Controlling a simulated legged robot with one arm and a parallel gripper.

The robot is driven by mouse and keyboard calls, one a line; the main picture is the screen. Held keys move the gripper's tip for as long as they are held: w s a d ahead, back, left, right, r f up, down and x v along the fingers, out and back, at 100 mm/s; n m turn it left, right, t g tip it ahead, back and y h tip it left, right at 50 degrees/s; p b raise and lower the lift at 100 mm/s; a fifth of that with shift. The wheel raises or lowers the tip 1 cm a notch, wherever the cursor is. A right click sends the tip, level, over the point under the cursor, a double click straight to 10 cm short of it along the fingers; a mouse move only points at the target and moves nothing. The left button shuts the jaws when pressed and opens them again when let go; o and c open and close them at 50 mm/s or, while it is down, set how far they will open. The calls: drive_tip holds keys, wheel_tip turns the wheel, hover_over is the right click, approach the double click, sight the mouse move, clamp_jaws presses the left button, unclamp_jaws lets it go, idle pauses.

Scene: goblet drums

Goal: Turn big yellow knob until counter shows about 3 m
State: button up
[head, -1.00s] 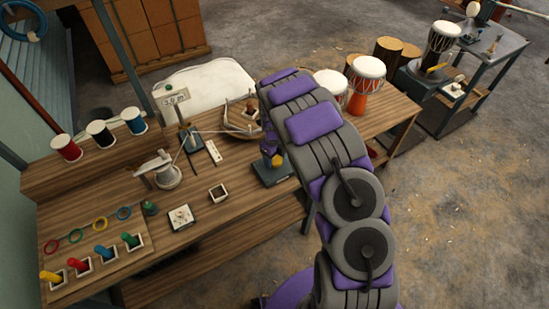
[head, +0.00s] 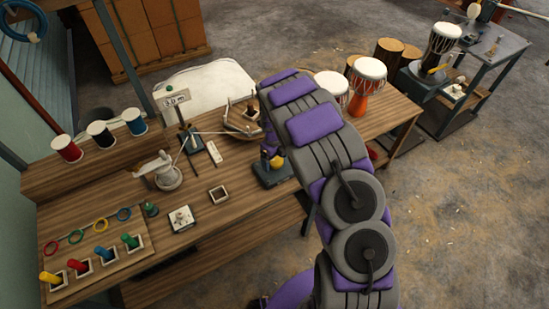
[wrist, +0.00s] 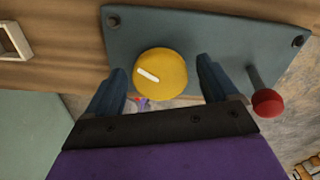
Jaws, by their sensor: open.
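The big yellow knob (wrist: 161,75) sits on a dark blue-grey plate (wrist: 215,32) and bears a white pointer mark toward its left side in the wrist view. My gripper (wrist: 160,85) is open, with one finger on each side of the knob and visible gaps between them. In the head view the knob (head: 277,161) shows partly beside my arm on its plate (head: 268,178). The counter (head: 175,100) stands on a post at the back of the bench and appears to read 3.0 m.
A red-tipped lever (wrist: 268,102) stands on the plate close to the right finger. The wooden bench (head: 240,205) also holds a white cord guide (head: 168,178), a wooden cradle (head: 240,122) and thread spools (head: 101,134). Drums (head: 366,85) stand at the right end.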

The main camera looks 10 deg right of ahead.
sight(275, 159)
wheel_tip(275, 159, up, 17)
drive_tip(key=p, duration=0.2)
drive_tip(key=shift+r, duration=0.2)
idle(0.5)
drive_tip(key=s+d+r+n, duration=0.1)
drive_tip(key=s+r+n, duration=0.55)
drive_tip(key=s, duration=0.35)
drive_tip(key=s+d+r+n, duration=0.2)
drive_tip(key=s+r+n, duration=0.45)
drive_tip(key=s, duration=0.25)
drive_tip(key=s+a+n+g, duration=0.1)
drive_tip(key=s+a+n, duration=0.2)
drive_tip(key=s+n, duration=1.3)
drive_tip(key=s, duration=0.7)
drive_tip(key=shift+s+g+b, duration=0.2)
drive_tip(key=shift+g+b, duration=0.1)
drive_tip(key=shift+g, duration=0.1)
drive_tip(key=shift+c, duration=0.2)
